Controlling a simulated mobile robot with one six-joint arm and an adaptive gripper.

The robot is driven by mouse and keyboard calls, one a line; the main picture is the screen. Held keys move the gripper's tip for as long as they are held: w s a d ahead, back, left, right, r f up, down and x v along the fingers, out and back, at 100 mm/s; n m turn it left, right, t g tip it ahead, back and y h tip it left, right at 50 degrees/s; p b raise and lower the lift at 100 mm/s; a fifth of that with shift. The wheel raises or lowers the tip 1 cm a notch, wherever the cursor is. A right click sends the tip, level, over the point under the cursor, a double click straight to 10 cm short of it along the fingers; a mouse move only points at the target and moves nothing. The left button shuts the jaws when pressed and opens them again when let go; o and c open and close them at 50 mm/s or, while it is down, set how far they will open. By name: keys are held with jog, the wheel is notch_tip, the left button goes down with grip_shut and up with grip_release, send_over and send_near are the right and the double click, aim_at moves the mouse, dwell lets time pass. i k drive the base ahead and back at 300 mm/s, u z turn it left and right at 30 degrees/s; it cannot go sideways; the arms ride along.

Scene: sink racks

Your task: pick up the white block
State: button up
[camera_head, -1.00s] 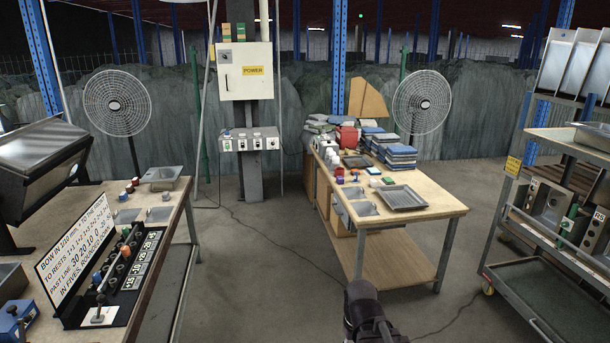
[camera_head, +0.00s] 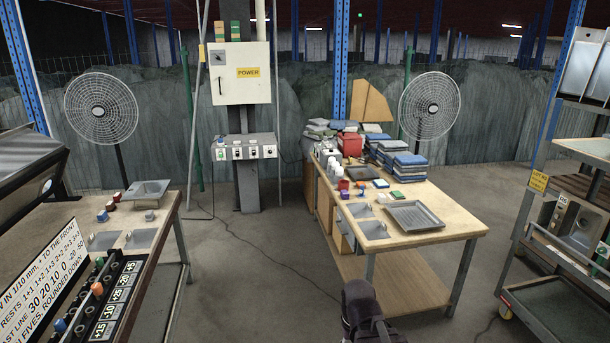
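A small pale item (camera_head: 382,198) that may be the white block lies on the wooden workbench (camera_head: 440,222), among small coloured blocks and left of a grey tray. It is too small to make out clearly. My gripper (camera_head: 372,328) shows dark at the bottom centre, in front of the bench and well short of it. Its fingertips are not clear, and I see nothing held in it.
A grey tray (camera_head: 413,215) and stacks of blue and grey cloths (camera_head: 404,168) are on the bench. A second bench (camera_head: 172,212) stands at the left and a metal cart (camera_head: 545,290) at the right. Open floor lies between the benches.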

aim_at(381, 198)
jog(key=z, duration=0.05)
jog(key=i, duration=1.7)
jog(key=z, duration=1)
jog(key=k, duration=0.15)
jog(key=z, duration=1.65)
